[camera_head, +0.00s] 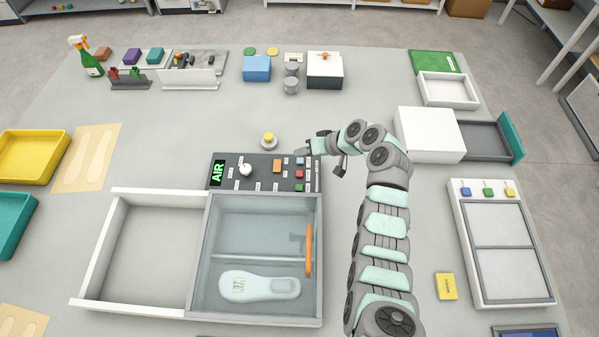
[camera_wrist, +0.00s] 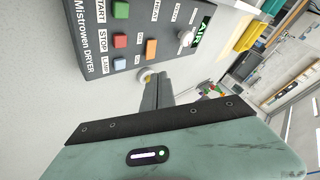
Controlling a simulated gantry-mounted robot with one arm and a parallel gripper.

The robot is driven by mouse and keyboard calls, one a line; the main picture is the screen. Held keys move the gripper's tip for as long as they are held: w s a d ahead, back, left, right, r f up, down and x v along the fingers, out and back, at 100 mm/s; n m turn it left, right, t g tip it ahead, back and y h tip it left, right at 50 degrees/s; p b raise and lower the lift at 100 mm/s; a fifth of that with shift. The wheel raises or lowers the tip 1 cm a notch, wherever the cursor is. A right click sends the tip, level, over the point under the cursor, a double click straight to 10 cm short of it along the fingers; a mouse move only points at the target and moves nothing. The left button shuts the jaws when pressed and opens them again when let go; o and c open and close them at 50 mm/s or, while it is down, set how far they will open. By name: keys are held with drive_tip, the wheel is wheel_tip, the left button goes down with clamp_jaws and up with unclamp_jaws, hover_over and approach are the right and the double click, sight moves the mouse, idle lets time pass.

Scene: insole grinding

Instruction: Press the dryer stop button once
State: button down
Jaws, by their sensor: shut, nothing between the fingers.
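The dryer's control panel (camera_head: 262,183) is dark grey, with a green AIR display at its left end. The red stop button (camera_head: 299,174) is at its right end, between a blue lamp button and a green start button. In the wrist view the red button (camera_wrist: 121,41) is beside the STOP label and is unobstructed. My gripper (camera_head: 303,150) is above the panel's far right corner, near the blue button. Its fingers (camera_wrist: 158,78) are shut and empty in the wrist view, apart from the red button in that picture. Contact with the panel cannot be told.
The dryer's glass lid (camera_head: 260,225) has an orange handle, and a pale insole (camera_head: 258,286) lies beneath it. A yellow-topped round button (camera_head: 268,140) stands behind the panel. A white box (camera_head: 428,135) stands right of my arm. The table behind the panel is mostly clear.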

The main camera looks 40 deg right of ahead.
drive_tip(key=b, duration=0.4)
hover_over(302, 174)
wheel_tip(302, 174, down, 8)
drive_tip(key=shift+s+r, duration=0.1)
drive_tip(key=shift+f+b, duration=0.5)
drive_tip(key=shift+b, duration=0.2)
drive_tip(key=shift+f, duration=0.1)
idle(1.4)
drive_tip(key=shift+f+b, duration=0.35)
drive_tip(key=shift+b, duration=0.25)
drive_tip(key=shift+f+b, duration=0.45)
drive_tip(key=shift+b, duration=0.05)
idle(0.4)
drive_tip(key=shift+r, duration=0.15)
drive_tip(key=shift+r+p, duration=0.45)
drive_tip(key=shift+r, duration=0.3)
